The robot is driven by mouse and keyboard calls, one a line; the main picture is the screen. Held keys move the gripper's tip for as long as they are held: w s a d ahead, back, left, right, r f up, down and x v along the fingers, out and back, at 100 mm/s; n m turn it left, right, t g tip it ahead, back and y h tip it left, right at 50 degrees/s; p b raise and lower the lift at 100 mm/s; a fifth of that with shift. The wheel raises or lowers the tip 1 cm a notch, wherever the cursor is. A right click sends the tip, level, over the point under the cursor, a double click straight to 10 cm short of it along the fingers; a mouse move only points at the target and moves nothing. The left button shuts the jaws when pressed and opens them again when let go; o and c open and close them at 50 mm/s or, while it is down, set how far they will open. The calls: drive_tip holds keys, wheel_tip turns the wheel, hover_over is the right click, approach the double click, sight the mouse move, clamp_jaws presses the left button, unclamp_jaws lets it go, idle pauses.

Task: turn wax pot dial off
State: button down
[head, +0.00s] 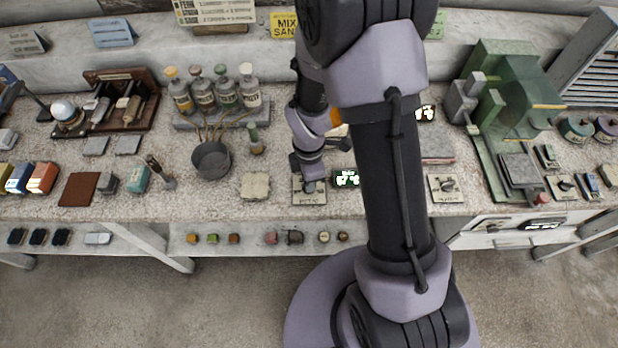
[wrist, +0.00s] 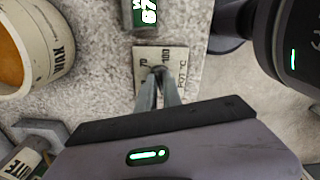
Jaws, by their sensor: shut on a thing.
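The wax pot dial's pale square plate (wrist: 177,57) is on the bench below a small green-lit display. Its markings include 70, 100 and POT °C in the wrist view. It also shows near the bench's front edge in the head view (head: 309,198). My gripper (wrist: 158,74) is over the plate, its fingers shut on the dial's knob, which they mostly hide; its pointing is not readable. In the head view my gripper (head: 309,184) reaches down onto the plate. The wax pot (wrist: 50,45), cream with WAX lettering and amber contents, stands left in the wrist view.
The temperature display (head: 346,178) reads about 67 and stands right beside the dial plate. Another dial plate (head: 445,188) lies to the right, past my arm. A pale slab (head: 255,186) lies to the left. A dark pan (head: 211,160) and several bottles stand farther left.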

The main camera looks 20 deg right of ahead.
idle(0.4)
drive_tip(key=c, duration=1.5)
unclamp_jaws()
wheel_tip(320, 180, up, 17)
drive_tip(key=p, duration=0.6)
drive_tip(key=shift+r, duration=0.2)
